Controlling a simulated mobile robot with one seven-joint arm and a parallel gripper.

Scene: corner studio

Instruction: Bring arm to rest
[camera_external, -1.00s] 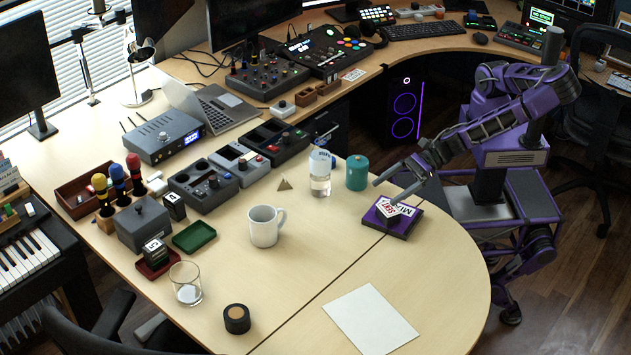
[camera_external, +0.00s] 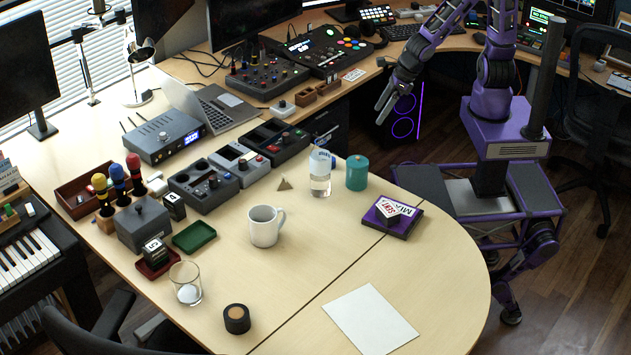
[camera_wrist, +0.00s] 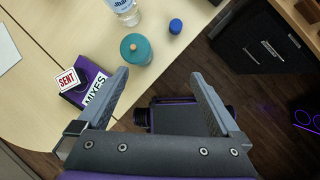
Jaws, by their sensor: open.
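My gripper (camera_external: 383,105) is raised off the table's edge, in front of the dark computer tower with purple rings. In the wrist view my gripper (camera_wrist: 162,95) has its two fingers spread wide with nothing between them. Below the fingers are the floor and part of my own base. My arm rises from its purple shoulder and bends down to the gripper.
The table (camera_external: 440,290) bears a purple MIXES box (camera_external: 405,226) with a SENT block (camera_external: 387,209) on it, a teal canister (camera_external: 357,173), a water bottle (camera_external: 320,175) and a white mug (camera_external: 263,228). A computer tower (camera_external: 401,118) stands below the desk.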

